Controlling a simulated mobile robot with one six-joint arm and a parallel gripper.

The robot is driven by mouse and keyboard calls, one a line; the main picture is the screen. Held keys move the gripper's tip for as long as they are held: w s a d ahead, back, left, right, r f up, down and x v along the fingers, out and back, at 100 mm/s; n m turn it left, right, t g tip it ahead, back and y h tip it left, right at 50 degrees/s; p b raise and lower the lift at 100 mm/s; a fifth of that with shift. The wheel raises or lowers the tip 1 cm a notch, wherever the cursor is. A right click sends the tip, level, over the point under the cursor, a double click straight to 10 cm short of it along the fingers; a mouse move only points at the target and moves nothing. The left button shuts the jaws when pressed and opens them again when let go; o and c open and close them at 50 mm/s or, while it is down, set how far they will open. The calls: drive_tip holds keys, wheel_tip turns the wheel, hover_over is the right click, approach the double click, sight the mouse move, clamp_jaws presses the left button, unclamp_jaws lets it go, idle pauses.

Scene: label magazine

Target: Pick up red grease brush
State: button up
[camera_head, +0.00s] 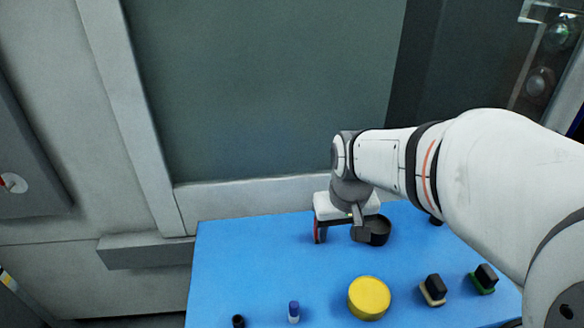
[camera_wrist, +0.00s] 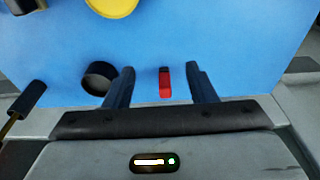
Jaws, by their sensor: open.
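The red grease brush (camera_wrist: 165,88) is a small upright-looking strip, red with a darker top end, in the wrist view. It lies between the two dark fingers of my gripper (camera_wrist: 160,70), with blue surface showing on both sides of it. My gripper (camera_head: 338,233) is open and touches neither side of the brush in the wrist view. In the head view the gripper is low over the far edge of the blue table. A thin red strip (camera_head: 316,231) shows beside its left finger; most of the brush is hidden there.
A black round cup (camera_head: 378,230) stands close beside my gripper; it also shows in the wrist view (camera_wrist: 99,79). The blue table (camera_head: 250,270) also bears a yellow disc (camera_head: 369,298), a blue-and-white bottle (camera_head: 294,312) and two black-topped blocks (camera_head: 433,289).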

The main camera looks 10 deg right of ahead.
drive_tip(key=shift+g, duration=0.9)
drive_tip(key=w+f, duration=0.2)
drive_tip(key=w, duration=0.2)
drive_tip(key=w+f+p, duration=0.1)
drive_tip(key=w+f, duration=0.1)
drive_tip(key=w, duration=0.2)
drive_tip(key=w+f+p, duration=0.1)
drive_tip(key=w, duration=0.4)
drive_tip(key=shift+f, duration=0.4)
drive_tip(key=shift+w+f, duration=0.25)
drive_tip(key=shift+f, duration=0.4)
wheel_tip(320, 180, down, 7)
drive_tip(key=shift+a+p, duration=0.15)
drive_tip(key=shift+p, duration=0.65)
drive_tip(key=shift+c, duration=0.2)
drive_tip(key=c, duration=1)
